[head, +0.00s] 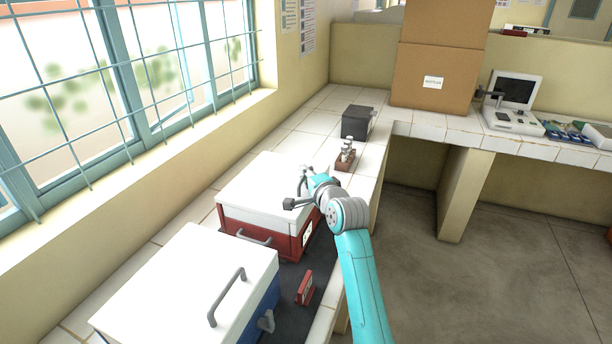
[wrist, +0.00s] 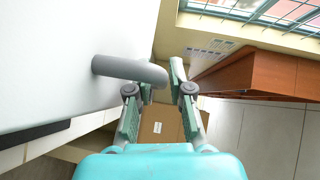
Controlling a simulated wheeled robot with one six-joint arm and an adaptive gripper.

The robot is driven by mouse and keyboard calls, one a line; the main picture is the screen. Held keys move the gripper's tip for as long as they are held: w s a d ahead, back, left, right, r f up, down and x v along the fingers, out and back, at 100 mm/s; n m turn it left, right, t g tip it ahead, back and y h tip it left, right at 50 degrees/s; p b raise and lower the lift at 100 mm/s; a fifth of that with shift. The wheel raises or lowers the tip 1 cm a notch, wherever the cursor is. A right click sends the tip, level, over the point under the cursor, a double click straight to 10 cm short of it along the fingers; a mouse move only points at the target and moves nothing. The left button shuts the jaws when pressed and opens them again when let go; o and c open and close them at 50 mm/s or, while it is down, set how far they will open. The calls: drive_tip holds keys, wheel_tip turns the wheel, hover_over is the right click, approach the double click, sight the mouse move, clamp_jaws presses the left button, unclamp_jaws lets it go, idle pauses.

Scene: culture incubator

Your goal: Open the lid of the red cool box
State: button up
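The red cool box (head: 270,231) stands on the counter, its white lid (head: 262,186) lying closed on top. In the wrist view the white lid (wrist: 60,50) fills the left side, and a grey handle (wrist: 122,68) sticks out from it. My gripper (head: 300,190) is at the lid's right part in the head view. In the wrist view my gripper (wrist: 161,80) has its fingers apart, with the handle's bent end between or just beyond the fingertips. I cannot tell whether they touch it. My gripper and arm hide part of the lid's right side and handle in the head view.
A blue cool box (head: 262,306) with a white lid and grey handle stands nearer. A small red item (head: 305,288) lies on the dark mat. A tube rack (head: 345,158), a dark box (head: 357,122) and cardboard boxes (head: 433,90) stand beyond. A window is at left.

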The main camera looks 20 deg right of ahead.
clamp_jaws()
drive_tip(key=shift+r, duration=0.1)
